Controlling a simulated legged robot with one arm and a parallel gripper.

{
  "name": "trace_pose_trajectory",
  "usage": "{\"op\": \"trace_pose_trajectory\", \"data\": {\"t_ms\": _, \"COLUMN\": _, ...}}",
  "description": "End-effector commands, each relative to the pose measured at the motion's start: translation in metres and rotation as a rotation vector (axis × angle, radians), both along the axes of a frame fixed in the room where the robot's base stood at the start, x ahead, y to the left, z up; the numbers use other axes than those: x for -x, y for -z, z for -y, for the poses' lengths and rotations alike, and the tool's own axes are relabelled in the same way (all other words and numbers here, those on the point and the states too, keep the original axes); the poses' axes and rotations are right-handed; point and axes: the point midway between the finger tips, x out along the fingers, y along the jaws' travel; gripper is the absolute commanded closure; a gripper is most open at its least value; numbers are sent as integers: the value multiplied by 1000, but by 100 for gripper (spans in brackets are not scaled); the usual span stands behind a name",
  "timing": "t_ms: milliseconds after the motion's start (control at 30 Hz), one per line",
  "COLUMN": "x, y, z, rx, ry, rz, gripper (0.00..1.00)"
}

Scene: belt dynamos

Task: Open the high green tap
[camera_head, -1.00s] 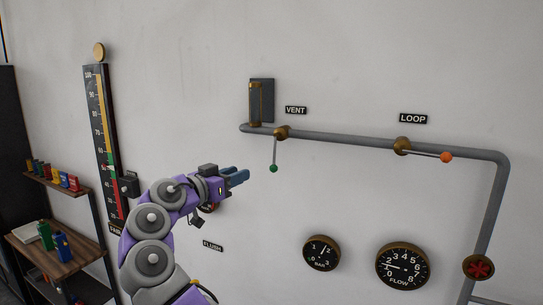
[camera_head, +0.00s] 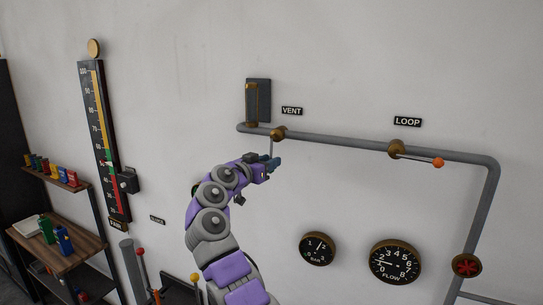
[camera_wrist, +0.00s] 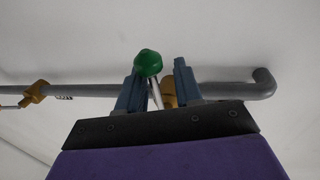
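The high green tap is a brass valve (camera_head: 278,133) on the grey pipe beside the VENT label, with a thin lever (camera_head: 271,147) hanging down. Its green knob (camera_wrist: 148,62) shows in the wrist view; in the head view my gripper hides it. My gripper (camera_head: 273,163) is at the lever's lower end. In the wrist view my gripper (camera_wrist: 163,72) has its two blue fingers apart. The lever rod shows in the gap between them, with the knob close to the left finger. Whether they touch is unclear.
The LOOP tap (camera_head: 396,148) with an orange knob is right along the pipe (camera_head: 335,141). Two round gauges (camera_head: 395,262) and a red handwheel (camera_head: 466,266) are lower right. A shelf (camera_head: 62,246) and a tall scale (camera_head: 104,145) stand left.

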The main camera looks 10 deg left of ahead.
Motion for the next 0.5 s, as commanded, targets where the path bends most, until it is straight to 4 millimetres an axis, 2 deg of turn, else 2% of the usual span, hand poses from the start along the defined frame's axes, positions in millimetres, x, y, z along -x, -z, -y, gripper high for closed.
{"op": "trace_pose_trajectory", "data": {"t_ms": 200, "x": -15, "y": -2, "z": 11, "rx": -4, "ry": 0, "rz": 0, "gripper": 65}}
{"op": "trace_pose_trajectory", "data": {"t_ms": 500, "x": -18, "y": 1, "z": 10, "rx": -1, "ry": 0, "rz": 0, "gripper": 65}}
